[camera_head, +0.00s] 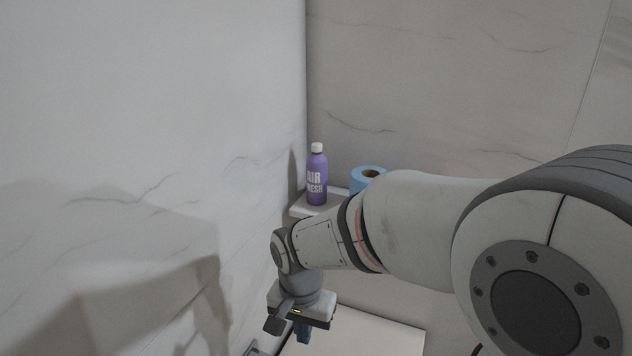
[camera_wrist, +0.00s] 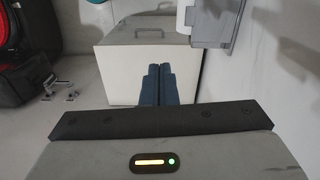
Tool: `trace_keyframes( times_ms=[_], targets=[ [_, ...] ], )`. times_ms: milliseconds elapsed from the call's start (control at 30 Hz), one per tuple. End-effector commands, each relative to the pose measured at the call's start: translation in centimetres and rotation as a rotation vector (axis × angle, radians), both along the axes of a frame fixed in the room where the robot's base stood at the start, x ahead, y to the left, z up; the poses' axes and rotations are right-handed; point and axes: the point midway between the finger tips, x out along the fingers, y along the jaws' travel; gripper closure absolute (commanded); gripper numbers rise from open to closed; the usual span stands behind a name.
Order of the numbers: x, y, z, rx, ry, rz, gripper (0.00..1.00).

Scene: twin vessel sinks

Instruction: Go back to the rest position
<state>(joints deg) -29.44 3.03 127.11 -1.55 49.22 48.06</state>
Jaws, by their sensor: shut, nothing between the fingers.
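My gripper (camera_head: 302,332) points downward in the head view, near the left marble wall and above a pale flat surface. In the wrist view my gripper (camera_wrist: 159,70) shows two blue fingers side by side, shut with nothing between them. My arm reaches in from the right of the head view and hides part of the corner behind it.
A purple air freshener bottle (camera_head: 317,176) stands upright on a corner ledge (camera_head: 304,210), beside a blue roll (camera_head: 367,178) partly hidden by my arm. A white box (camera_wrist: 125,72) with a handle lies below my gripper. A grey wall fixture (camera_wrist: 212,22) is close at right.

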Motion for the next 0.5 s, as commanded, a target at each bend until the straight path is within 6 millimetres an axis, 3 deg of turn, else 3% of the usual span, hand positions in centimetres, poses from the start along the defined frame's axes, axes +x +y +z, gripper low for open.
trace_keyframes(
  times_ms=[33,200,333,500],
  targets=[
    [-0.2,-2.5,1.5,0.014,-0.027,0.016,1.0],
    [-2.4,-9.4,4.6,0.026,-0.107,0.122,1.0],
    [-4.7,-13.4,6.0,0.011,-0.163,0.2,1.0],
    [-7.2,-16.4,6.8,-0.017,-0.211,0.275,1.0]
  ],
)
